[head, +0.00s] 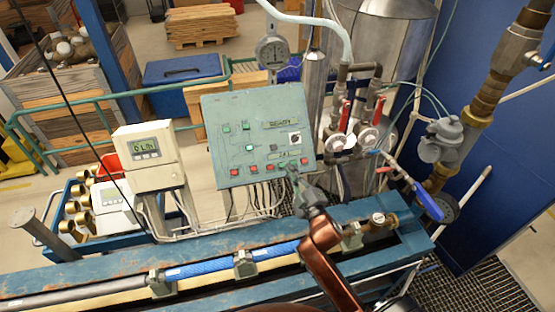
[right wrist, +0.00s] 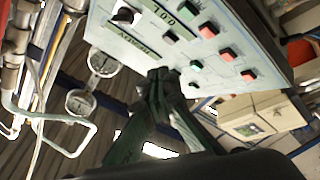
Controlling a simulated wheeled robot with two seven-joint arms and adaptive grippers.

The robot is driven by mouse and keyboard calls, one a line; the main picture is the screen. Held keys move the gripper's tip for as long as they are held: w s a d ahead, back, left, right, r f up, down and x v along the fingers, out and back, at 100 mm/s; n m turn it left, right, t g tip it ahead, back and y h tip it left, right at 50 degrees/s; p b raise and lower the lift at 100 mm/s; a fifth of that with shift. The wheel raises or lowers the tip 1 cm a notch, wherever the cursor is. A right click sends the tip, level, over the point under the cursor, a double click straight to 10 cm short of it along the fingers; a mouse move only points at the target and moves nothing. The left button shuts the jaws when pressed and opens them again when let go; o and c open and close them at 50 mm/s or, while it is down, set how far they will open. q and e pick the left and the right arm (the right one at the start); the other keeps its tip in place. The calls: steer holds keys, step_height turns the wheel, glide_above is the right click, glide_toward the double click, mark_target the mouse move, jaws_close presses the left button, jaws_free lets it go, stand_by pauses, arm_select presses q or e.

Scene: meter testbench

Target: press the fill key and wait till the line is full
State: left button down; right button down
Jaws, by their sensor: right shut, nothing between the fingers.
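The grey-green control panel (head: 258,120) stands behind the pipe bench, with green and red keys and a dark knob (head: 294,138). Its labels are too small to read, so I cannot tell which key is the fill key. My right gripper (head: 291,170) is shut and empty, with its tips at the panel's lower right part, by the bottom row of keys. In the right wrist view the panel (right wrist: 185,50) appears turned over, and the fingertips (right wrist: 160,76) lie close to its edge. I cannot tell whether they touch a key. My left gripper is out of view.
A blue pipe line (head: 205,271) runs along the bench (head: 100,262). A meter box with a lit display (head: 146,146) stands left of the panel. Red-handled valves and gauges (head: 368,138) are right of it. A blue-handled valve (head: 428,204) is farther right.

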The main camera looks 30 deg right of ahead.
mark_target(282, 165)
steer(key=w+d+f+b, duration=0.1)
steer(key=w+f+b, duration=0.4)
steer(key=w+b, duration=0.1)
steer(key=shift+w+d+f, duration=0.15)
steer(key=shift+w, duration=0.1)
stand_by(0.6)
stand_by(1.2)
steer(key=shift+w+f, duration=0.1)
steer(key=shift+w+d+f, duration=0.1)
steer(key=shift+w+f, duration=0.1)
steer(key=shift+w+f, duration=0.25)
stand_by(1.1)
steer(key=shift+s+r+p, duration=0.55)
steer(key=shift+s, duration=0.05)
